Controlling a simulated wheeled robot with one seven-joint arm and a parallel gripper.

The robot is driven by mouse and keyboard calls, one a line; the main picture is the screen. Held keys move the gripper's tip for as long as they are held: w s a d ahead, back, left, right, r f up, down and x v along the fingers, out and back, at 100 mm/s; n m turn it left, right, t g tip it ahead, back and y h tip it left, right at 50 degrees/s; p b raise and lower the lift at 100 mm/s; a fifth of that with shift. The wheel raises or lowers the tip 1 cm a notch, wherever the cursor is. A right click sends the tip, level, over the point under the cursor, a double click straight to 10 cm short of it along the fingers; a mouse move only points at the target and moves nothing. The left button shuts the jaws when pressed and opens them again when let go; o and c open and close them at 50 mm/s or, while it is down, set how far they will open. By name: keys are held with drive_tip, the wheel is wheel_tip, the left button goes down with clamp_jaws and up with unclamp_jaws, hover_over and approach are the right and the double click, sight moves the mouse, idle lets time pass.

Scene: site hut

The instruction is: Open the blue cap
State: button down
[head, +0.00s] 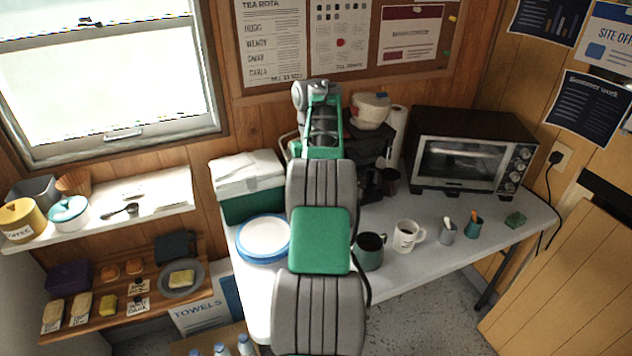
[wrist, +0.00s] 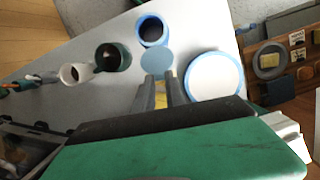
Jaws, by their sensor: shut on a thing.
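The blue cap (wrist: 155,60) is a flat round blue-grey disc in the wrist view. It lies beside a round blue-rimmed container (wrist: 151,30) whose dark inside shows, so the mouth is uncovered. The cap's edge touches or nearly touches the rim; I cannot tell if a hinge joins them. My gripper (wrist: 159,80) has its fingertips at the cap's near edge and is shut on it. A yellow patch shows between the fingers. In the head view my arm hides the gripper, the cap and the container.
A blue-rimmed white plate (head: 263,239) lies close by; it also shows in the wrist view (wrist: 213,75). A dark green mug (head: 369,252) and a white mug (head: 406,236) stand to the right. A toaster oven (head: 470,150) and a green-and-white box (head: 250,205) stand behind.

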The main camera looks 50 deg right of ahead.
drive_tip(key=c, duration=1.4)
unclamp_jaws()
drive_tip(key=shift+o, duration=0.2)
drive_tip(key=p+v, duration=0.3)
drive_tip(key=v, duration=0.4)
drive_tip(key=shift+r, duration=0.4)
drive_tip(key=shift+w, duration=0.15)
